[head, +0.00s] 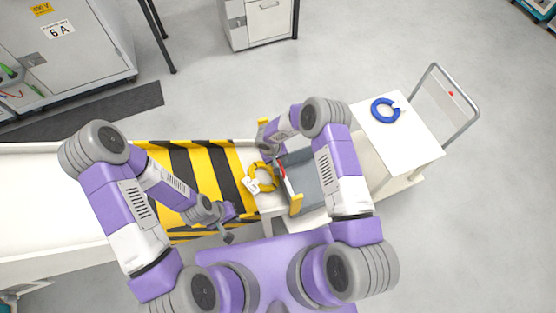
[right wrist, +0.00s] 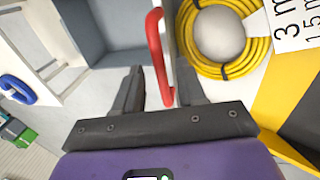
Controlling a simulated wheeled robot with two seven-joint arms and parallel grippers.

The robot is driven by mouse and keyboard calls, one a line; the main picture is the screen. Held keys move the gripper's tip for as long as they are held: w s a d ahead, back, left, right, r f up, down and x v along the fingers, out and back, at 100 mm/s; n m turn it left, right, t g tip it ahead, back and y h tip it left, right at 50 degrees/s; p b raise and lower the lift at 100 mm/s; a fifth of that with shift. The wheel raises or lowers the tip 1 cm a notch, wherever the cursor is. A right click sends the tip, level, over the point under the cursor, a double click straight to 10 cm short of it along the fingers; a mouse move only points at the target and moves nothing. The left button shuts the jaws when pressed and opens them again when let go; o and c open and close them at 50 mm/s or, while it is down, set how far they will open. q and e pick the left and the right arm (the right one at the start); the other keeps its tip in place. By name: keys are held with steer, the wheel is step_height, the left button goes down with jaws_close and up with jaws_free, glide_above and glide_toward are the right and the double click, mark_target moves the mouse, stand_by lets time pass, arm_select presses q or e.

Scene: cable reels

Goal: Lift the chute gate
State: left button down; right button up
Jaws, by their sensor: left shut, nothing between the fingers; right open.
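The chute gate (head: 287,186) is an upright plate between the conveyor's end and the grey chute (head: 305,172). Its red handle (head: 282,171) also shows in the right wrist view (right wrist: 157,52), standing between the fingers there. My right gripper (right wrist: 160,88) is open around the lower end of the handle; I cannot tell whether either finger touches it. In the head view its fingers are mostly hidden by my right arm.
A yellow cable reel (head: 262,178) with a white label (head: 251,186) lies beside the gate on the conveyor end, close to my right gripper. A blue reel (head: 385,110) lies on a white cart (head: 418,150) at the right. Yellow-and-black stripes (head: 190,160) mark the conveyor.

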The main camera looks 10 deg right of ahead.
steer(key=shift+f, duration=0.15)
steer(key=shift+c, duration=0.4)
jaws_close()
